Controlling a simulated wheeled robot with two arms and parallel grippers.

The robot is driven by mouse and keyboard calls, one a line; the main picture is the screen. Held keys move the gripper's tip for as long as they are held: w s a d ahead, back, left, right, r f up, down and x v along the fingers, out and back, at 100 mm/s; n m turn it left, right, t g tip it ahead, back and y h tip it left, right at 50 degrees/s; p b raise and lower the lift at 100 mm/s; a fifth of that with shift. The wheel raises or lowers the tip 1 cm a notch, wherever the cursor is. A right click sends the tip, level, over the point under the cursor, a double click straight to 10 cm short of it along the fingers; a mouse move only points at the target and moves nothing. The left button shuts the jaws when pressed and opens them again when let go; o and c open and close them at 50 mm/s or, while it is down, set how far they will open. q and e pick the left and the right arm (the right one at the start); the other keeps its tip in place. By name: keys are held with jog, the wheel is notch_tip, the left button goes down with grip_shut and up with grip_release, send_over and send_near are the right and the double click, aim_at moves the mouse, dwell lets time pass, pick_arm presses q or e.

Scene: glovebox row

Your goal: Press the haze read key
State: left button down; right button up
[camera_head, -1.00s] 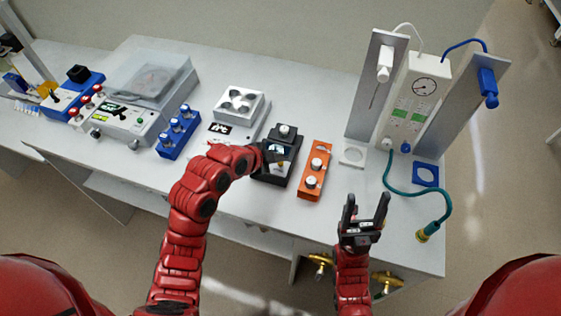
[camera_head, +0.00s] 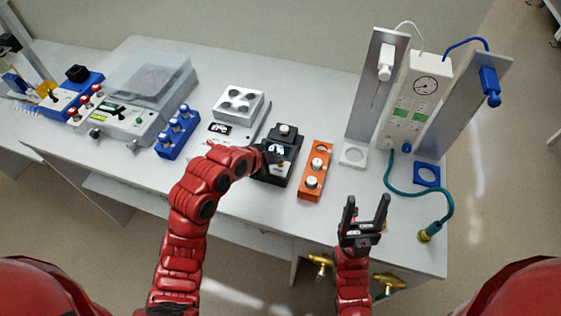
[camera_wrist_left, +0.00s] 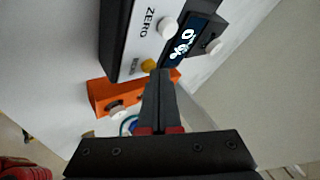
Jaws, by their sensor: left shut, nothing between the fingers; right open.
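The haze meter (camera_head: 284,143) is a black box with a lit display and knobs, standing mid-bench. In the left wrist view its face shows a white key (camera_wrist_left: 167,27) beside the word ZERO, a display (camera_wrist_left: 181,44) and a yellow key (camera_wrist_left: 149,66) with a small label I cannot read clearly. My left gripper (camera_head: 274,155) is shut and empty at the meter's face; in the left wrist view its fingertips (camera_wrist_left: 160,74) are right by the yellow key. I cannot tell whether they touch it. My right gripper (camera_head: 366,212) is open and empty above the bench's front edge.
An orange block (camera_head: 316,171) with white-capped pieces stands close right of the meter. A white four-well unit (camera_head: 239,104) and a blue rack (camera_head: 177,132) are to the left. A gauge column (camera_head: 420,92) and a teal hose (camera_head: 408,192) are at the right.

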pick_arm(q)
jog(key=shift+r, duration=0.8)
notch_tip(320, 180, up, 5)
jog(key=shift+f+p, duration=0.1)
jog(key=shift+p, duration=0.4)
dwell(0.8)
